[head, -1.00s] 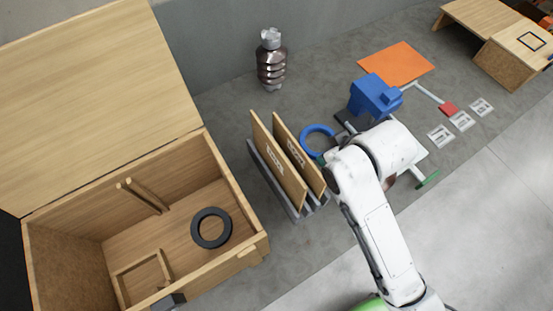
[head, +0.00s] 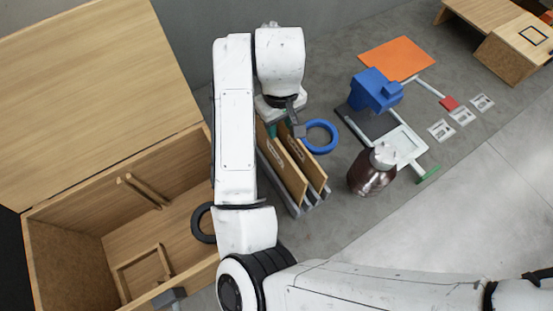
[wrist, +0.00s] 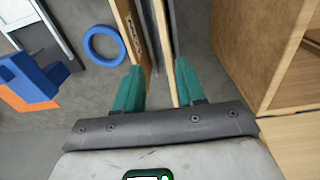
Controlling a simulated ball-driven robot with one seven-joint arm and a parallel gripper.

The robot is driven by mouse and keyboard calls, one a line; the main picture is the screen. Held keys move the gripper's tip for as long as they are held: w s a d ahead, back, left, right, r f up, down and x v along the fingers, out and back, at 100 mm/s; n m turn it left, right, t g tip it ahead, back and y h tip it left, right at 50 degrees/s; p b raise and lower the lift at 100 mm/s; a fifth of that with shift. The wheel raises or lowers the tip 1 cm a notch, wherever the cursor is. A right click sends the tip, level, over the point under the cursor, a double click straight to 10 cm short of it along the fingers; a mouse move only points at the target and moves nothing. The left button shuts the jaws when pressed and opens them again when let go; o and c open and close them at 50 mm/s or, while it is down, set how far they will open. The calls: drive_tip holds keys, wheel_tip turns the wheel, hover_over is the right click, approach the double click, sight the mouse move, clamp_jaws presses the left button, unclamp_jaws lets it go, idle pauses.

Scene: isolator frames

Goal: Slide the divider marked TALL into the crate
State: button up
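Two thin wooden dividers stand upright side by side in a grey slotted rack (head: 296,209) beside the crate. Both the left divider (head: 287,177) and the right divider (head: 309,167) carry dark lettering, too small or covered to read now. The open wooden crate (head: 65,252) is at left, its lid raised. My gripper (wrist: 159,86) has its green fingers apart, pointing down at the dividers' upper edges. In the wrist view, the divider nearer the crate (wrist: 164,40) runs between the fingers; the other (wrist: 126,25) passes by the left finger. Contact cannot be told.
The crate holds a black ring (head: 201,224), wooden rails (head: 143,191) and a small frame (head: 141,270). Right of the rack are a blue ring (head: 320,136), a brown insulator (head: 371,172) and a blue block (head: 374,91). Another insulator is mostly hidden behind my arm.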

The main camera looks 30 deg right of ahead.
sight(276, 149)
drive_tip(key=f, duration=0.2)
drive_tip(key=a+f, duration=0.1)
drive_tip(key=f, duration=0.2)
drive_tip(key=shift+s+a+f, duration=0.1)
drive_tip(key=shift+s, duration=0.1)
drive_tip(key=shift+w+d+f+p, duration=0.15)
drive_tip(key=shift+f+p, duration=0.25)
drive_tip(key=shift+f, duration=1.1)
drive_tip(key=shift+w+d+f+p, duration=0.1)
drive_tip(key=shift+f+p, duration=0.3)
drive_tip(key=shift+f, duration=1.1)
clamp_jaws()
